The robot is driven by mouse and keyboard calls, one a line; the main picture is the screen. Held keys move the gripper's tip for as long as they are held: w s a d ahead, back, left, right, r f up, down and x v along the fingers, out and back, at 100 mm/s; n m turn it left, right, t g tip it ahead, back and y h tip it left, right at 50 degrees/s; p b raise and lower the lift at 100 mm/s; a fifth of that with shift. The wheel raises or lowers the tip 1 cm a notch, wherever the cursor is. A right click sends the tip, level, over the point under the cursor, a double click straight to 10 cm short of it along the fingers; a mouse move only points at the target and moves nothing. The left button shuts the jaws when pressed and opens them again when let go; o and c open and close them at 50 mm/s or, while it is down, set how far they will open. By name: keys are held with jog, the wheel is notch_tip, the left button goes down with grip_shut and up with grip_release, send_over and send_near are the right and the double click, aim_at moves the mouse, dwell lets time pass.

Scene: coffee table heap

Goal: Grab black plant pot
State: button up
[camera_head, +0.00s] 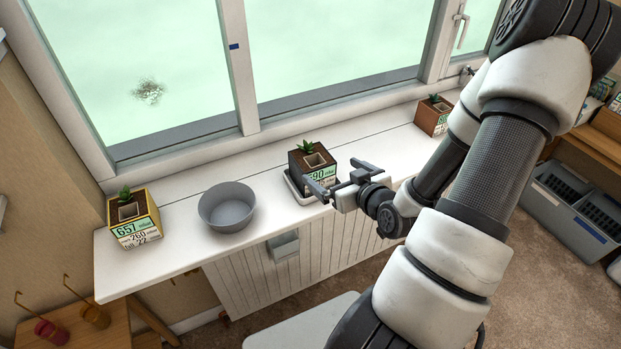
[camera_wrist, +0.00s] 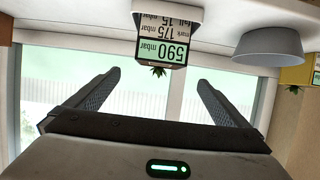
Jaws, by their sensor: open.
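The black plant pot (camera_head: 299,163) is a dark square pot with a small green plant and a printed label. It stands upright in a white tray on the windowsill. In the wrist view, which looks upside down, its label (camera_wrist: 165,45) reads 590 mbar. My gripper (camera_head: 330,171) is open and empty at the front right of the pot, fingers pointing towards it. In the wrist view, the pot shows beyond my open gripper (camera_wrist: 159,77), roughly centred between the fingertips. Contact is not visible. The fingers partly cover the pot's lower front in the head view.
A grey bowl (camera_head: 227,208) stands left of the pot, with a yellow pot (camera_head: 134,219) farther left. A brown pot (camera_head: 433,116) stands at the sill's right end. The window (camera_head: 330,45) is behind. Sill (camera_head: 185,235) between yellow pot and bowl is clear.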

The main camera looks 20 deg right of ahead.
aim_at(311, 159)
jog(key=b+x, duration=0.4)
jog(key=b, duration=0.1)
jog(key=b+x, duration=0.5)
jog(key=b, duration=0.1)
jog(key=shift+s+a+f, duration=0.15)
jog(key=shift+f, duration=0.05)
jog(key=b+x, duration=0.1)
jog(key=x, duration=0.1)
jog(key=b+x, duration=0.2)
jog(key=shift+f, duration=0.35)
jog(key=shift+w, duration=0.45)
jog(key=c, duration=1.4)
jog(key=shift+r, duration=0.15)
jog(key=c, duration=0.4)
